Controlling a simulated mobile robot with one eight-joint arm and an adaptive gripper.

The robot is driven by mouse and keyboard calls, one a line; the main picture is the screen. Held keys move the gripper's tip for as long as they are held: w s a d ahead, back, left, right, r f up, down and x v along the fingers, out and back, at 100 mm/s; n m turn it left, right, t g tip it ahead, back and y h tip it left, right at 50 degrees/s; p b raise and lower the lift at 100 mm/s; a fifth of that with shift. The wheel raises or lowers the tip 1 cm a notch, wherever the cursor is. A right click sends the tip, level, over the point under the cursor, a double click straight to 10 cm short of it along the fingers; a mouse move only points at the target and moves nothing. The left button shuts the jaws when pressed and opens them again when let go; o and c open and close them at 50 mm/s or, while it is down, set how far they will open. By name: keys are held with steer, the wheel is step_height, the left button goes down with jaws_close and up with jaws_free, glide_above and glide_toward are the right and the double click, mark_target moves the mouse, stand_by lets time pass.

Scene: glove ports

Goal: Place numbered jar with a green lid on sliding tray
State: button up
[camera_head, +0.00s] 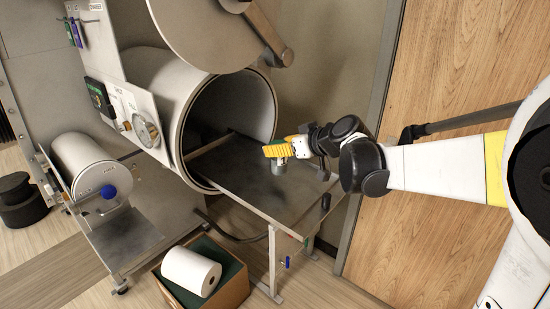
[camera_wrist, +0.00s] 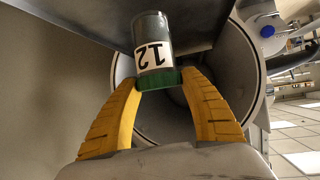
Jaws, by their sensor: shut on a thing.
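The jar (camera_head: 279,167) is a small grey cylinder. In the wrist view the jar (camera_wrist: 151,29) appears upside down, with a white label reading 12 and a green lid (camera_wrist: 158,80). My gripper (camera_head: 275,151) has yellow fingers. In the wrist view my gripper (camera_wrist: 160,86) is shut on the lid, one finger on each side. The sliding tray (camera_head: 262,192) is a flat grey plate reaching out of the round port. The jar is over the tray's far part, upright; I cannot tell whether its base touches. The lid is mostly hidden in the head view.
The open round port (camera_head: 232,103) is left of my gripper, with its swung-up door (camera_head: 205,30) above. A small dark object (camera_head: 326,202) lies near the tray's right edge. A box (camera_head: 235,287) with a white roll stands below. Much of the tray is clear.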

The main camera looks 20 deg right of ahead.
mark_target(285, 158)
step_height(285, 158, down, 4)
steer(key=shift+b, duration=0.75)
steer(key=shift+r, duration=0.1)
steer(key=o, duration=1.2)
steer(key=shift+c, duration=0.2)
